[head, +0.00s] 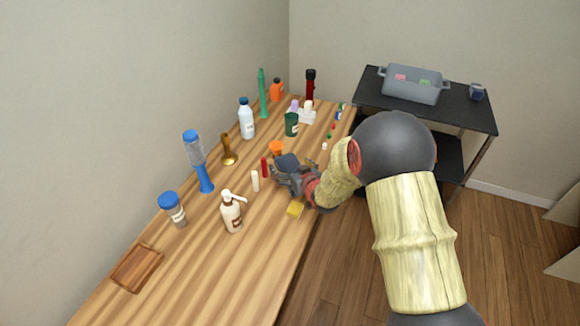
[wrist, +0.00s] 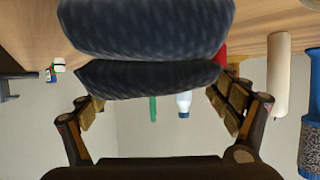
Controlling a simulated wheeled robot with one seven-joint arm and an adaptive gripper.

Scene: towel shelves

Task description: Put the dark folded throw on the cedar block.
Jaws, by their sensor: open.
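The dark folded throw (head: 288,162) is navy and stands on the wooden counter at my gripper (head: 291,178). In the wrist view the throw (wrist: 145,28) fills the top middle as two thick textured folds. My gripper (wrist: 157,96) is open, with one finger on each side of the lower fold. I cannot tell whether the fingers touch it. A reddish-brown wooden slab, which looks like the cedar block (head: 137,268), lies flat at the counter's near left, far from my gripper. Its top is bare.
A pump bottle (head: 231,212), a blue-lidded jar (head: 173,208) and a blue hourglass-like bottle (head: 197,162) stand between throw and slab. Counter in front of the slab is clear.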

